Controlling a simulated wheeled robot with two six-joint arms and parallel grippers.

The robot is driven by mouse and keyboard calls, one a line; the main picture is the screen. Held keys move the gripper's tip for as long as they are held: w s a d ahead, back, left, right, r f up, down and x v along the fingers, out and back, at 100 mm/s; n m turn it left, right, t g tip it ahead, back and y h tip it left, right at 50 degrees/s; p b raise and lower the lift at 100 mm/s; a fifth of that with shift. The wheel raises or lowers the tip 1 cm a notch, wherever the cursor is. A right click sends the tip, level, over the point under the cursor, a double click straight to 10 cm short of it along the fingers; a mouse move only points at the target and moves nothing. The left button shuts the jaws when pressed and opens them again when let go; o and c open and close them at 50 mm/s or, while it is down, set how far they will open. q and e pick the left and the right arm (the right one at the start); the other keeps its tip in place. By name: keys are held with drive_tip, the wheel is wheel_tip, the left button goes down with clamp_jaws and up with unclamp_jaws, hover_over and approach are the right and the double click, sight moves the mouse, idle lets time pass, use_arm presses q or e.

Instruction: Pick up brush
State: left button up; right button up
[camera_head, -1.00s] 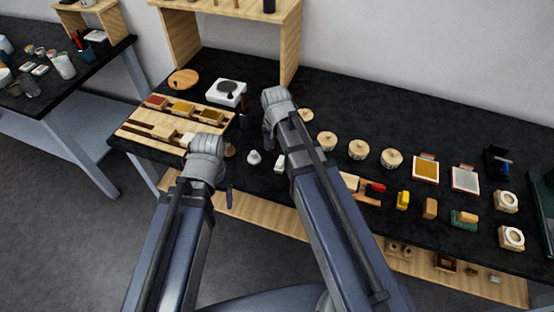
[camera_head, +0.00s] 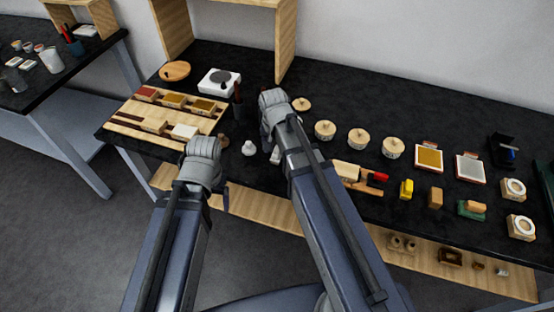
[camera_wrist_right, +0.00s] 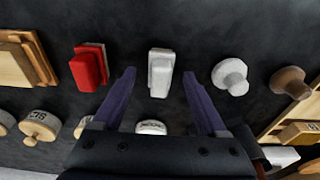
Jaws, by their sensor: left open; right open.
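I cannot make out for sure which thing is the brush. A dark cup with thin upright tools (camera_head: 238,106) stands by the white burner in the head view. A tool with a red end (camera_head: 373,177) lies right of my right arm. My right gripper (camera_wrist_right: 158,76) is open and empty, its fingers on either side of a small white block (camera_wrist_right: 160,70) in the wrist view; I cannot tell its height above it. A red block (camera_wrist_right: 88,68) lies left of the fingers. My left gripper (camera_head: 226,198) is open at the bench's front edge, mostly hidden by its wrist.
A white knobbed piece (camera_wrist_right: 230,76) and a brown one (camera_wrist_right: 290,82) lie right of the fingers. Lidded jars (camera_head: 358,140) stand behind. A wooden tray (camera_head: 165,136) is on the left, a white burner (camera_head: 219,82) behind it. Bare black bench (camera_head: 420,108) shows at the back.

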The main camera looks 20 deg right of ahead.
drive_tip(key=shift+w+f+b, duration=0.1)
drive_tip(key=shift+f+b, duration=0.3)
drive_tip(key=shift+f, duration=0.45)
drive_tip(key=shift+r, duration=0.1)
drive_tip(key=shift+c, duration=0.2)
clamp_jaws()
